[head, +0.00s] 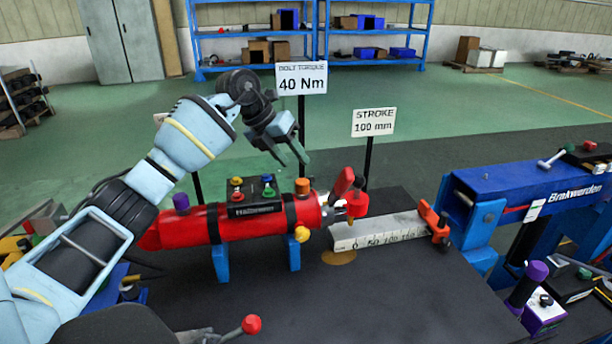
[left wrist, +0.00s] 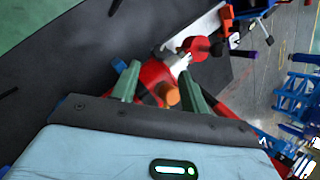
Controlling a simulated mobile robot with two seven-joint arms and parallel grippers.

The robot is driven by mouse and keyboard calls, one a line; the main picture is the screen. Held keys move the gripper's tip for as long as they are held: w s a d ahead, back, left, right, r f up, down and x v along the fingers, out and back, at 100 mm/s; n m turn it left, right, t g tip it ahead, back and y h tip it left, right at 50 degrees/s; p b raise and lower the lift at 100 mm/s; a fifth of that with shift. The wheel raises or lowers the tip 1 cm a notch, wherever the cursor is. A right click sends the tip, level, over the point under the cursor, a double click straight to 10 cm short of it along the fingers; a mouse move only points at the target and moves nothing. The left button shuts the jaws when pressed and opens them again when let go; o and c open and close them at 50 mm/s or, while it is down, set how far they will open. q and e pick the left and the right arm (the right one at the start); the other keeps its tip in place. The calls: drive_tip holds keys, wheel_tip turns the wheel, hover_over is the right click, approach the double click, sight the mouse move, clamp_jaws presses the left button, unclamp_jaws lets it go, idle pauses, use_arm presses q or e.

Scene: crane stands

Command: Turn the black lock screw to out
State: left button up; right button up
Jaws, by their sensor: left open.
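My left gripper (head: 294,160) is open and empty, pointing down above the right part of the red cylinder (head: 262,222). In the left wrist view its two green-grey fingers (left wrist: 158,84) stand apart, with the red cylinder and an orange knob (left wrist: 172,95) beyond them. The cylinder's right end has a red lever (head: 343,183) with a small dark part (head: 360,182) beside it. I cannot tell whether this is the black lock screw. The red end fitting (left wrist: 196,48) also shows in the left wrist view. My right gripper is not in view.
Sign posts for 40 Nm (head: 301,78) and 100 mm (head: 374,122) stand behind. A blue beam (head: 530,190) is at right.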

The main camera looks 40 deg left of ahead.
use_arm(q)
drive_tip(key=x, duration=0.6)
drive_tip(key=shift+w+d+f, duration=0.1)
drive_tip(key=shift+w+f, duration=0.1)
drive_tip(key=shift+f, duration=0.05)
drive_tip(key=shift+c, duration=0.4)
clamp_jaws()
